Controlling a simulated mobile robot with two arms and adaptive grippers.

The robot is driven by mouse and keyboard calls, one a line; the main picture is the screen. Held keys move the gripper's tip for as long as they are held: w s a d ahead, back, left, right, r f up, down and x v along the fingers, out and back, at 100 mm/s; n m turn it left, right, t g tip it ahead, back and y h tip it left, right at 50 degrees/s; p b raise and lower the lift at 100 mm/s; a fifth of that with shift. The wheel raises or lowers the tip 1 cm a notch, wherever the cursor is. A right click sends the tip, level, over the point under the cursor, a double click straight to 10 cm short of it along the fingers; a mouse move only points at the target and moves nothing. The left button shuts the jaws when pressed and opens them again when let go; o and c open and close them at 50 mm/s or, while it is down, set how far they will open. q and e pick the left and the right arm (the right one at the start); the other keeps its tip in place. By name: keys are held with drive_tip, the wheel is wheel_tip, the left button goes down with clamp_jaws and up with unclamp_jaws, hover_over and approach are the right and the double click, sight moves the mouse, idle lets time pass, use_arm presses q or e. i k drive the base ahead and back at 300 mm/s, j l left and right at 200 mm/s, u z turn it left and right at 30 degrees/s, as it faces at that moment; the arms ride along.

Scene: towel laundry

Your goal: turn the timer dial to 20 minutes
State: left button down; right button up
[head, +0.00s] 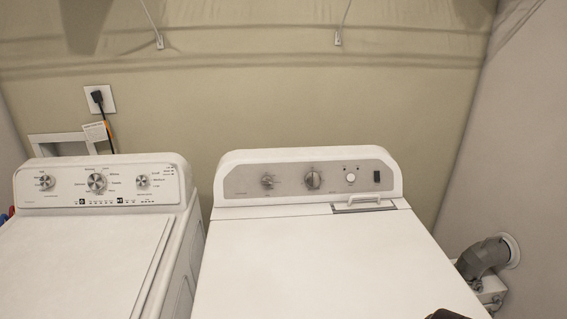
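The dryer's grey control panel (290,190) is at the back of the right-hand machine. It carries a large round dial (313,180) in the middle, a smaller knob (267,182) to its left and a pale round button (351,177) to its right. The panel's print is too small to read, so I cannot tell which is the timer or where the dials point. A dark piece (445,314), perhaps my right gripper, just shows at the bottom edge, far in front of the panel and apart from the dials. Its fingers cannot be made out. My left gripper is not in view.
The washer (85,255) stands on the left, with several knobs on its own panel. The dryer's flat white top (320,255) is clear. A small handle (364,202) sits below the panel's right side. A grey vent duct (480,257) is by the right wall.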

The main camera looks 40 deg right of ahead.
sight(313, 179)
drive_tip(key=z, duration=1.65)
